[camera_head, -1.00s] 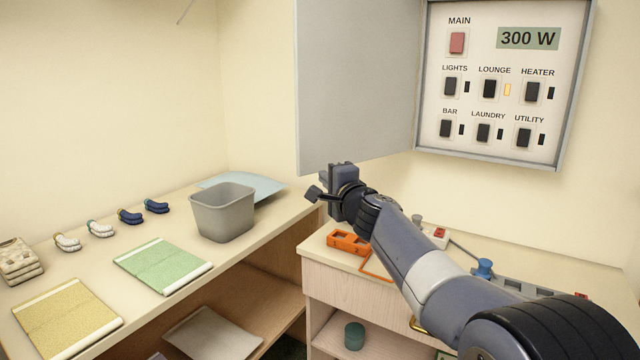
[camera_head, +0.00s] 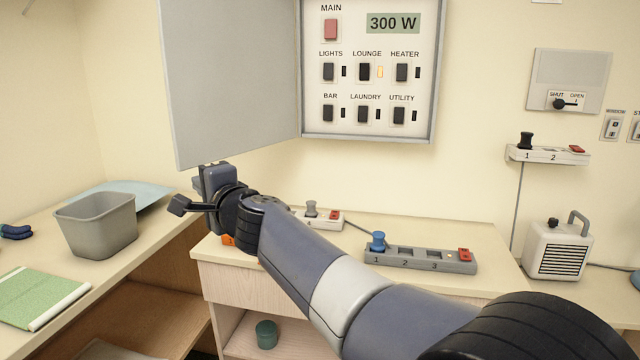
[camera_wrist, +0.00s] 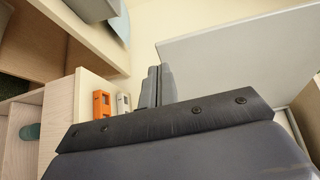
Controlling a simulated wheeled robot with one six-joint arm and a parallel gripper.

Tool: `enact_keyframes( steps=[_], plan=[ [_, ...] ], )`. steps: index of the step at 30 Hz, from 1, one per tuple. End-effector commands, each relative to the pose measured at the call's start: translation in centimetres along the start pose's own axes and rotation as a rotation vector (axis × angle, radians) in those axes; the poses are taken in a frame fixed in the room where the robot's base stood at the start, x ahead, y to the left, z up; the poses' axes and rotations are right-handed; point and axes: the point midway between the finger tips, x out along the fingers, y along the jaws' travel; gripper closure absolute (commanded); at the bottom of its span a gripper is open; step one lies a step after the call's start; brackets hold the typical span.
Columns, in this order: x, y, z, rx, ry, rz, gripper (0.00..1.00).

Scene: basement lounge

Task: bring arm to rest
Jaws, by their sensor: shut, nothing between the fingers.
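My gripper (camera_head: 195,190) is raised above the counter's left end, just below the lower edge of the open grey panel door (camera_head: 232,85). In the wrist view its two fingers (camera_wrist: 158,85) lie side by side, shut with nothing between them. My arm stretches from the bottom right of the head view toward the upper left. The open panel door also shows at the right of the wrist view (camera_wrist: 235,60).
The breaker panel (camera_head: 368,70) reads 300 W, with only the LOUNGE lamp lit. A power strip (camera_head: 420,258) with a blue plug lies on the counter. A heater (camera_head: 558,248) stands at right. An orange object (camera_wrist: 102,104) lies below my gripper.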

Motion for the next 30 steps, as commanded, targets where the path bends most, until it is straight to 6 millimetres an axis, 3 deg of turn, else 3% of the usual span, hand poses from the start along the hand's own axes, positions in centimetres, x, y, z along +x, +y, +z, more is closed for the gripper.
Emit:
enact_keyframes(
  steps=[8,24,30],
  plan=[
    [1.4,-0.1,-0.8,0.0,0.0,0.002,1.0],
    [7.9,-0.3,-4.8,0.0,0.0,0.001,1.0],
    [9.6,-0.2,-4.2,0.001,-0.002,0.0,1.0]
  ],
)
